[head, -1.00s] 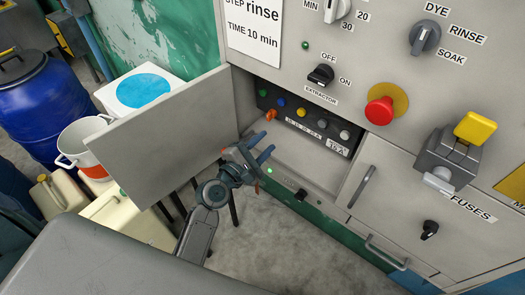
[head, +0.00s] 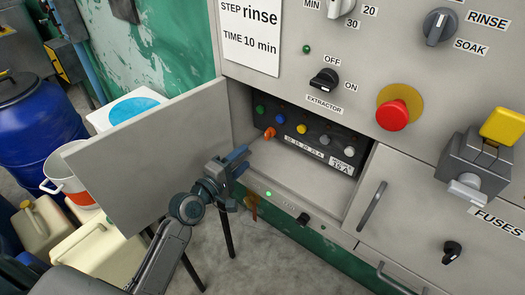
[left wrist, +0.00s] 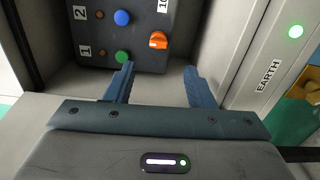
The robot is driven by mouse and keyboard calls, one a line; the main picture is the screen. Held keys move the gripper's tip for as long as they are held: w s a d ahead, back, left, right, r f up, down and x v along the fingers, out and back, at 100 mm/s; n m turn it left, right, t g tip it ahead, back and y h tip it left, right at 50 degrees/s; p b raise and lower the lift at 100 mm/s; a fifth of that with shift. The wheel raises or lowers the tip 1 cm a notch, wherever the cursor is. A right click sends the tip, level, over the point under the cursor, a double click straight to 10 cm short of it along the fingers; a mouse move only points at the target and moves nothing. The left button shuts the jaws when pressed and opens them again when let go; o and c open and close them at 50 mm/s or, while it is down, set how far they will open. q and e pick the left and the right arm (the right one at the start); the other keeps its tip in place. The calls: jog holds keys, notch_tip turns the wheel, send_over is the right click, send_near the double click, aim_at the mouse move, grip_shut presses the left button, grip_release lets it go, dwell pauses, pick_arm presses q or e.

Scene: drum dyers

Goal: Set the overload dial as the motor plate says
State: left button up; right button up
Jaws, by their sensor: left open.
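The orange overload dial (head: 269,132) sits at the lower left of the dark panel inside the open compartment. It also shows in the left wrist view (left wrist: 158,40), beyond and between my fingertips. A scale label (head: 303,148) runs to its right, its small figures blurred. A white plate (head: 342,166) at the panel's lower right ends in "A"; it seems to read 15 A, but is small. My left gripper (head: 238,158) is open and empty at the compartment mouth, short of the dial and apart from it; it also shows in the left wrist view (left wrist: 157,78).
The open compartment door (head: 150,150) stands at the left of my gripper. Blue and green buttons (left wrist: 122,18) sit beside the dial. The compartment's side wall and the EARTH strip (left wrist: 268,75) are close on the right. A red emergency button (head: 392,115) sticks out higher up.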

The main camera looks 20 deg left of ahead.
aim_at(265, 137)
pick_arm(q)
jog(key=p+x, duration=0.1)
jog(key=x, duration=0.9)
jog(key=shift+w, duration=0.4)
jog(key=c, duration=1)
